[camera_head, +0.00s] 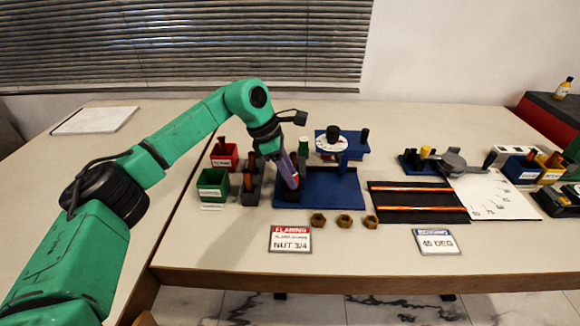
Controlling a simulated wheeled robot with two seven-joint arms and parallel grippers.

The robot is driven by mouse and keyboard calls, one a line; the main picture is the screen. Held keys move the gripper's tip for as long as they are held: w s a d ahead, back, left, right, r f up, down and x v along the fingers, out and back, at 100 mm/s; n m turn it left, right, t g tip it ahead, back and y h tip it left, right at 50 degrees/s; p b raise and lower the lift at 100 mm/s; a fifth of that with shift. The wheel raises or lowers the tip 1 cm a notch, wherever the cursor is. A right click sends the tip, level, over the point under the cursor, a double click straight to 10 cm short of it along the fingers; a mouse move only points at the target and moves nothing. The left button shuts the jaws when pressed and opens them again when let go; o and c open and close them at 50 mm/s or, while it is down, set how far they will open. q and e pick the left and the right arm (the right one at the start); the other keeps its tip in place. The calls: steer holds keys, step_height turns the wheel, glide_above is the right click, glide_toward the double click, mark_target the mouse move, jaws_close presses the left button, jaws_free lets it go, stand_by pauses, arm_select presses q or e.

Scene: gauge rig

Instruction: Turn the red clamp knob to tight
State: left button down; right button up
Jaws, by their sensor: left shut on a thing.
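My left gripper (290,172) reaches down from the left, fingers pointing at the left end of the blue flaring rig (335,190). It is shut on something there. A little red shows at the fingertips, which fits the red clamp knob, but the fingers hide most of it. The knob's turned position cannot be read. A dark block of the rig stands just beside the fingers. My right gripper is not in view.
A blue stand with a white dial (331,144) and black knob is behind the rig. Red (224,157) and green (213,184) bins stand left. Several brass nuts (344,221) and a FLARING card (290,239) lie in front. A black mat with copper tubes (418,210) lies right.

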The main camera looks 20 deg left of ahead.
arm_select(q)
steer(key=m+g+p, duration=0.1)
steer(key=m, duration=0.1)
steer(key=m+p, duration=0.1)
steer(key=m, duration=0.1)
steer(key=shift+w+r+m+g, duration=0.15)
steer(key=shift+m+g, duration=0.15)
steer(key=shift+g, duration=0.1)
steer(key=m, duration=0.2)
steer(key=m+g+p, duration=0.1)
steer(key=m, duration=0.1)
steer(key=shift+w+m+g, duration=0.1)
steer(key=shift+m+g, duration=0.2)
steer(key=c, duration=0.8)
jaws_free()
steer(key=shift+o, duration=0.2)
